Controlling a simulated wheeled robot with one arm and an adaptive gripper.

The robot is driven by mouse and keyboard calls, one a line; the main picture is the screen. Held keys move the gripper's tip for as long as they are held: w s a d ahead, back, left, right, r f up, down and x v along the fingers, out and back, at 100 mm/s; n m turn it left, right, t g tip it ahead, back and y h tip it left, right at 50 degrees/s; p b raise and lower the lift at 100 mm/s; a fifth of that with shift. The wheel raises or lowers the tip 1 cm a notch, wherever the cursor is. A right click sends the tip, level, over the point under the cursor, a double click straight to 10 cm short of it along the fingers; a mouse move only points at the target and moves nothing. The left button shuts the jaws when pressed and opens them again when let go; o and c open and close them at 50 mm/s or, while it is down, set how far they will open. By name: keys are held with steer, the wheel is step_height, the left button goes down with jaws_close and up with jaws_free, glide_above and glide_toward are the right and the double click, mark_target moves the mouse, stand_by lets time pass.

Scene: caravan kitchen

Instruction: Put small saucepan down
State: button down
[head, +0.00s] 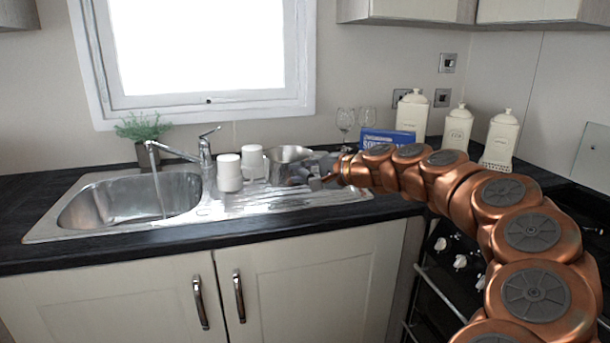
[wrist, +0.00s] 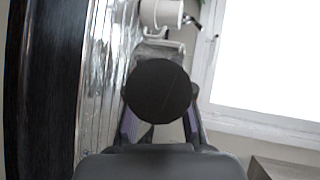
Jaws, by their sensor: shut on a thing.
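The small saucepan (head: 289,156) is shiny metal and is at the right part of the sink's drainer, beside two white mugs. My gripper (head: 318,172) is at its right side, shut on it. In the wrist view a dark round end (wrist: 158,92), apparently the saucepan's handle, sits between the fingers and hides most of the pan behind it. I cannot tell whether the pan's base touches the drainer.
White mugs (head: 229,173) stand on the drainer (head: 290,198) left of the pan. The sink bowl (head: 125,203) and tap (head: 205,150) are further left. Wine glasses (head: 345,121), a blue box (head: 386,138) and cream canisters (head: 457,127) stand behind my arm. A window (head: 205,45) is behind.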

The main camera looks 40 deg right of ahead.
steer(key=w+d, duration=0.6)
steer(key=shift+w+d+f, duration=0.1)
steer(key=shift+d+f, duration=0.15)
steer(key=shift+f, duration=1.95)
steer(key=c, duration=1)
jaws_free()
steer(key=shift+f, duration=0.1)
steer(key=shift+c, duration=0.2)
steer(key=v, duration=1.2)
